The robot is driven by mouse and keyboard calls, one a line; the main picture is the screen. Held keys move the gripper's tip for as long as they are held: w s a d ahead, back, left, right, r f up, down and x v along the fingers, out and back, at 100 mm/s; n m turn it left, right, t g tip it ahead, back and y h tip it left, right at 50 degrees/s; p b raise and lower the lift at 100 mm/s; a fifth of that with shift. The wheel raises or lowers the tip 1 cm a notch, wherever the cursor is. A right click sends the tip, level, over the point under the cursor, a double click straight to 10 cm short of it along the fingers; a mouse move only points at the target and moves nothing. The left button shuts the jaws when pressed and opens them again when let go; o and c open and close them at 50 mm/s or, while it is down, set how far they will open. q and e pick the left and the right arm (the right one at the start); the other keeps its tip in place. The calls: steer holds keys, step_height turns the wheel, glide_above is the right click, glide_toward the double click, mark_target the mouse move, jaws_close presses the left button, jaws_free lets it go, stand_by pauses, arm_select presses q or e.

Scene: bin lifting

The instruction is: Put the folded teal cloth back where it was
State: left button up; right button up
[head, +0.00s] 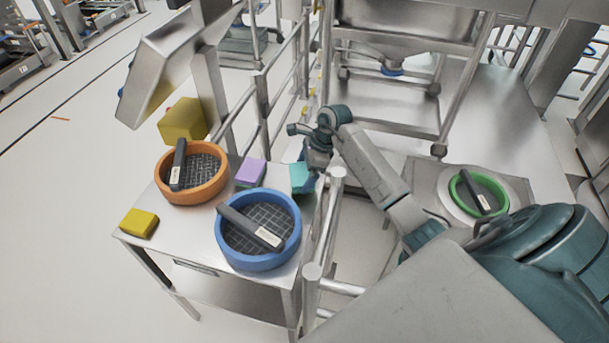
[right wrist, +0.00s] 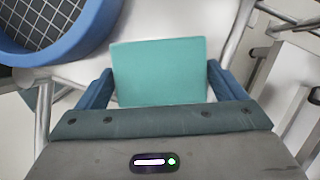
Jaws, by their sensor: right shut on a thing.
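The folded teal cloth (head: 301,178) is at the right end of the metal table in the head view, just right of the lilac block. My right gripper (head: 309,172) is at the cloth and shut on it. In the right wrist view the teal cloth (right wrist: 158,72) lies between the two blue fingers of my right gripper (right wrist: 158,90). I cannot tell whether the cloth touches the table. My left gripper is not in view.
The metal table (head: 190,232) bears an orange round bin (head: 163,182), a blue round bin (head: 290,240), a lilac block (head: 250,172) and a yellow block (head: 139,223). A green round bin (head: 505,196) stands at the right. A metal railing (head: 330,215) runs beside the table.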

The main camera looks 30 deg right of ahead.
step_height(320, 180, down, 2)
steer(key=shift+s+f, duration=0.1)
steer(key=shift+f, duration=0.3)
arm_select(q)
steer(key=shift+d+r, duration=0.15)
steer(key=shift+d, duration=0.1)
arm_select(e)
steer(key=o, duration=0.6)
steer(key=shift+r, duration=0.25)
steer(key=shift+d+r, duration=0.2)
steer(key=shift+r, duration=0.1)
arm_select(q)
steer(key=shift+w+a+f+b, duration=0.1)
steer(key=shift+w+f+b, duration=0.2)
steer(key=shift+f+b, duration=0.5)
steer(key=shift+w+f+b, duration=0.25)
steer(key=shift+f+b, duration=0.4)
steer(key=shift+b, duration=0.25)
arm_select(e)
steer(key=shift+v, duration=5.65)
